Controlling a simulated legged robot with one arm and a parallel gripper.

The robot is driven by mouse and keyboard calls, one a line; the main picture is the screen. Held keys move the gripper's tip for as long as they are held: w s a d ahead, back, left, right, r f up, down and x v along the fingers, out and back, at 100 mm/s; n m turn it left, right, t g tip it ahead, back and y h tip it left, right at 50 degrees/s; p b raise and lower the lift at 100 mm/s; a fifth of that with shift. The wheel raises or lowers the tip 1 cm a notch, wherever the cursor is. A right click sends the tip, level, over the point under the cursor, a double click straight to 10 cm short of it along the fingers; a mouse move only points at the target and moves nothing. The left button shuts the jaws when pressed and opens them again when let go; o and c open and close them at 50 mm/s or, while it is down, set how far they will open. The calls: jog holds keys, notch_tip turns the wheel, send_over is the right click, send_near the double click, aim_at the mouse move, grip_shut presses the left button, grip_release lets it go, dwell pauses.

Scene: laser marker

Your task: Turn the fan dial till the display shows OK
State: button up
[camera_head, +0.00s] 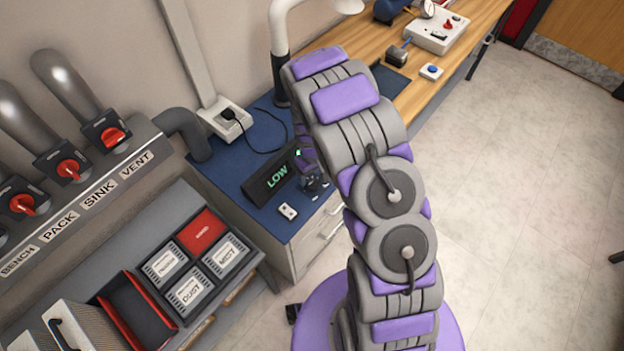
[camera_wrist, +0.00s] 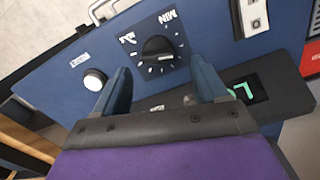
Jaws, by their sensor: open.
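The fan dial (camera_wrist: 158,46) is a black round knob with a pale pointer line, on a blue panel with tick marks and MIN and MAX labels in the wrist view. My gripper (camera_wrist: 160,65) is open and empty, its two blue fingers spread on either side just short of the dial; I cannot tell whether they touch the panel. The display (camera_head: 277,177) reads LOW in green on a dark box in the head view. In the wrist view the display (camera_wrist: 250,90) is partly hidden by my right finger. My arm partly hides the dial area in the head view.
A white round button (camera_wrist: 95,80) and a white switch plate (camera_wrist: 253,16) flank the dial. A power socket (camera_head: 226,118) with a cable is behind the display. Red-handled vent valves (camera_head: 70,168) and labelled bins (camera_head: 165,262) stand left. A wooden bench (camera_head: 455,55) is at the back right.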

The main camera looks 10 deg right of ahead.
aim_at(313, 181)
jog(key=shift+d+f, duration=0.15)
jog(key=shift+f, duration=0.75)
jog(key=shift+d+f, duration=0.1)
jog(key=shift+f, duration=0.8)
jog(key=shift+a, duration=0.1)
jog(key=shift+c, duration=0.9)
jog(key=c, duration=0.9)
